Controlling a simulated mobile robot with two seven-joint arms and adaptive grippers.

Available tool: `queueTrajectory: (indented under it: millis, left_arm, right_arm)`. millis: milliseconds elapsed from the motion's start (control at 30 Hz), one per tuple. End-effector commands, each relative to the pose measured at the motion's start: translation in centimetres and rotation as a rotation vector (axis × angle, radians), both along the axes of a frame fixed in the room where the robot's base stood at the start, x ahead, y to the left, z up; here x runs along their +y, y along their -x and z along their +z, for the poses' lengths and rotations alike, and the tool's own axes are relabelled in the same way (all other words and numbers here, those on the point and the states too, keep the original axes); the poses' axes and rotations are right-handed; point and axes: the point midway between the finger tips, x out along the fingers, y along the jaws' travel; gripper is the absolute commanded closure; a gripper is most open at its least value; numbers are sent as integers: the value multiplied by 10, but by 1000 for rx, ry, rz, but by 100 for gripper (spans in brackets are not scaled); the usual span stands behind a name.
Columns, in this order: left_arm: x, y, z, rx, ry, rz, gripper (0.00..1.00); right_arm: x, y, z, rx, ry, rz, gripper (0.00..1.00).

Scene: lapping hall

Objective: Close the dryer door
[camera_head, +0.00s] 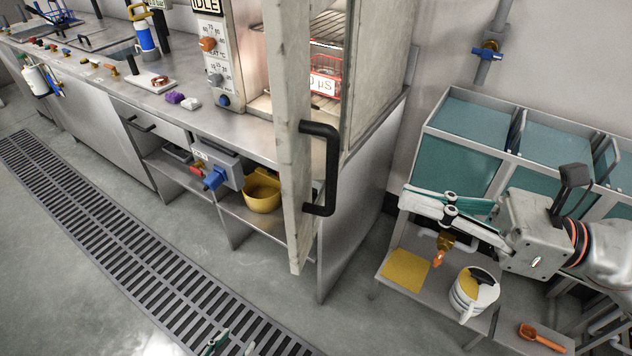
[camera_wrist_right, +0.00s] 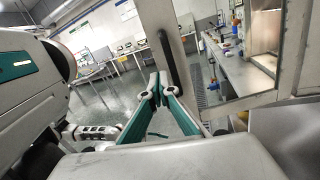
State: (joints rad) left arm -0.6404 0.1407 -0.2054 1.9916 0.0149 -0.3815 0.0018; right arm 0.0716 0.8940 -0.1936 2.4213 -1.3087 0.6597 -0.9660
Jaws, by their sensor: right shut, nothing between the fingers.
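The dryer door (camera_head: 292,110) stands wide open, seen nearly edge-on in the head view, with a black bar handle (camera_head: 331,170) on its right-hand face. The lit dryer chamber (camera_head: 335,45) shows behind it. In the right wrist view the door (camera_wrist_right: 185,70) and its dark handle (camera_wrist_right: 166,58) rise beyond my fingertips. My right gripper (camera_head: 405,196) is shut and empty, to the right of the handle and apart from it. Its fingers also show in the wrist view (camera_wrist_right: 157,95). Only the fingertips of my left gripper (camera_head: 230,344) show at the bottom edge, over the floor grate; its opening is unclear.
A red-framed container (camera_head: 325,84) is inside the dryer. A yellow bowl (camera_head: 262,192) sits on the shelf below. Teal bins (camera_head: 455,165) and a low table with a white jug (camera_head: 472,293) stand at right, near my right arm. The floor before the door is clear.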

Motion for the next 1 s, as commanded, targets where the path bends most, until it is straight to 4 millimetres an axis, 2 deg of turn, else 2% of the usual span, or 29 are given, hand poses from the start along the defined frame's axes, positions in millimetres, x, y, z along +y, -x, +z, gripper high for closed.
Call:
queueTrajectory:
  millis: [100, 367, 800, 1000]
  left_arm:
    - [0, -2, 2, -5, 0, 0, 60]
    - [0, -7, 17, -19, 8, 4, 60]
    - [-4, -3, 40, -9, 23, 4, 60]
    - [-5, -6, 53, -19, 22, 4, 60]
  right_arm:
    - [2, 7, -2, -89, 84, 23, 100]
    - [20, 3, 2, -104, 91, 24, 100]
    - [97, -18, 3, -100, 88, 25, 100]
    - [124, -25, 0, -96, 89, 24, 100]
